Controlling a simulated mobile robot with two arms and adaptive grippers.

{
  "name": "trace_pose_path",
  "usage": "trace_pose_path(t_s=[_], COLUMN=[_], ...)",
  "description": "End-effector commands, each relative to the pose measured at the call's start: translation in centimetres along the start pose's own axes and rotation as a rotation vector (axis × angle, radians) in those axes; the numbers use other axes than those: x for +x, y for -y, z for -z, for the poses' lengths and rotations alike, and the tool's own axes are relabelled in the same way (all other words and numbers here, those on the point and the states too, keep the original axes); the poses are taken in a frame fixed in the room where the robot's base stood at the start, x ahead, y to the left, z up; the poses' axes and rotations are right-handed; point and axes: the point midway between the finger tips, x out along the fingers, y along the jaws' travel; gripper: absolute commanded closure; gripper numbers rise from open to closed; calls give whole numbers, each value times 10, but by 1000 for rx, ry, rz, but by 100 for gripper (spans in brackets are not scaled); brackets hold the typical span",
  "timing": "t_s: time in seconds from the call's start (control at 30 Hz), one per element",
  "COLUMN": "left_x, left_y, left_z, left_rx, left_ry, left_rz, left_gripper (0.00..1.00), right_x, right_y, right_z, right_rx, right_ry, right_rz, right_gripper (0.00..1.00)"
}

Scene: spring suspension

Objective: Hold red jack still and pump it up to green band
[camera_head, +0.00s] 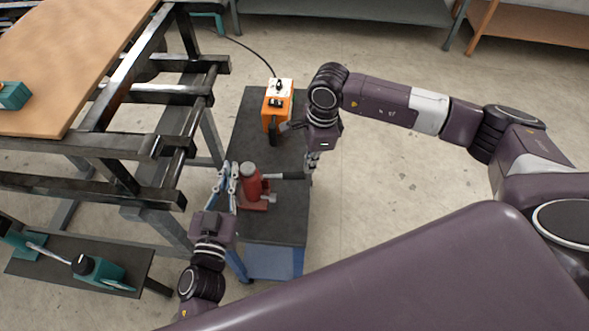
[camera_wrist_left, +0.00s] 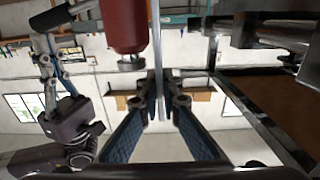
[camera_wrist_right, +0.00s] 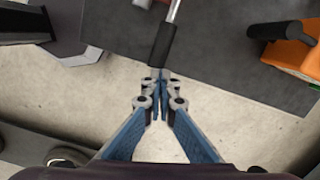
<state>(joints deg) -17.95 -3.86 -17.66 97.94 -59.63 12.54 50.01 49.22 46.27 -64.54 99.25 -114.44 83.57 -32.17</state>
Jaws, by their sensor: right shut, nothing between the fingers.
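The red jack (camera_head: 251,183) stands upright on its red base (camera_head: 246,205) on a dark cart top. Its pump handle with a black grip (camera_head: 289,176) points right. In the left wrist view the red cylinder (camera_wrist_left: 125,25) hangs inverted beside the fingers. My right gripper (camera_head: 312,160) is shut and empty at the handle's outer end. In the right wrist view its tips (camera_wrist_right: 160,80) overlap the end of the black grip (camera_wrist_right: 163,45). No green band is discernible.
An orange box with a white top (camera_head: 278,88) and a cable stands at the cart's far end (camera_head: 252,100), near my right arm. A metal-framed bench with a wooden top (camera_head: 75,60) is close on the left. Open floor (camera_head: 390,190) lies to the right.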

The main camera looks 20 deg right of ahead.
Motion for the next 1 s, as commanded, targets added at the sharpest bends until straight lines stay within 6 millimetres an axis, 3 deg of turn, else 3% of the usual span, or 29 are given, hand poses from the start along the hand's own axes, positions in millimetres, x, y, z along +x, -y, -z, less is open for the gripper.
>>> trace_pose_path(t_s=[0.3, 0.5, 1.0], left_x=[0, 0, 0], left_y=[1, 1, 0], left_z=[0, 0, 0], left_rx=[1, 1, 1], left_ry=[0, 0, 0], left_rz=[1, 1, 1], left_gripper=[100, 100, 100], right_x=[-68, -96, -104], right_y=[1, 1, 0], right_z=[1, 1, 1], right_rx=[0, 0, -1], right_ry=[0, 1, 2], right_rz=[5, 4, 2], right_gripper=[100, 100, 100])
